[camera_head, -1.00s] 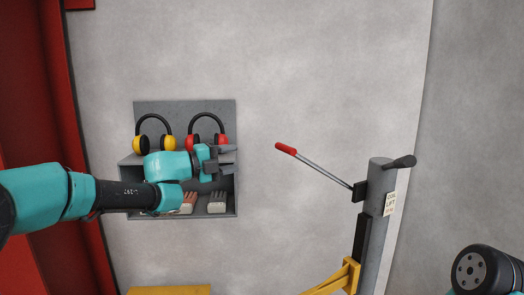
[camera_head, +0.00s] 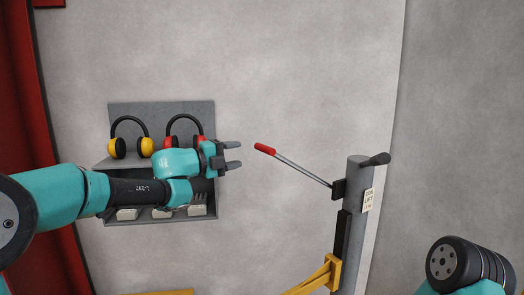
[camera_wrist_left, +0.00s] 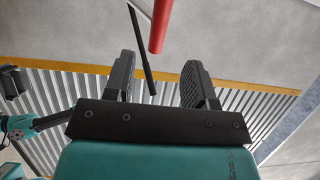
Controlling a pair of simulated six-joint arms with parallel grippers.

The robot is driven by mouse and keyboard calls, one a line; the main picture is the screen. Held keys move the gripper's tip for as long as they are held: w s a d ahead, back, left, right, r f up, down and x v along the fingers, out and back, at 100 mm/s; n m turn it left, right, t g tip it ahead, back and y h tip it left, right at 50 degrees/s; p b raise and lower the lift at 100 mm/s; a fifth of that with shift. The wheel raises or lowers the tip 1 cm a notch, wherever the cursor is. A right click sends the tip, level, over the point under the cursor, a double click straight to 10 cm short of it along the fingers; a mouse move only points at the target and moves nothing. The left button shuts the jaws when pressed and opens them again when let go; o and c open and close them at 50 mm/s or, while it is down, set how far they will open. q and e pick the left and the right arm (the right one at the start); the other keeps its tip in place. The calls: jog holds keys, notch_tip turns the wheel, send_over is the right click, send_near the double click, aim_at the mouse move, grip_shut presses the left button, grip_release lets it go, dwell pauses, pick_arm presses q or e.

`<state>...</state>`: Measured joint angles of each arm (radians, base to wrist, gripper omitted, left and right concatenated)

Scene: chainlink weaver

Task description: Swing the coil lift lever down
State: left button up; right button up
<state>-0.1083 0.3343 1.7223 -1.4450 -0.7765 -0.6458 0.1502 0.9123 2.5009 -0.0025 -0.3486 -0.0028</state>
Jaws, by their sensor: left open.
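The coil lift lever is a thin metal rod (camera_head: 303,171) with a red grip (camera_head: 265,149) at its upper left end. It slopes down to the right into a dark bracket (camera_head: 339,189) on a grey post (camera_head: 353,225). My left gripper (camera_head: 239,156) is open and empty, its fingers pointing right, a short gap left of the red grip. In the left wrist view the red grip (camera_wrist_left: 159,22) shows large beyond the open fingers (camera_wrist_left: 155,75), not between them. My right gripper is out of view; only part of that arm shows at the lower right.
A grey wall shelf (camera_head: 160,220) behind my left arm holds yellow earmuffs (camera_head: 117,148), red earmuffs (camera_head: 172,141) and pale items. The post carries a label (camera_head: 368,199) and a dark side handle (camera_head: 375,159). A yellow bracket (camera_head: 325,276) is low on the post. The wall above the lever is bare.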

aim_at(261, 148)
pick_arm(q)
jog(key=x, duration=0.9)
jog(key=shift+w+d, duration=0.3)
jog(key=shift+c, duration=0.3)
jog(key=shift+r, duration=0.2)
grip_shut()
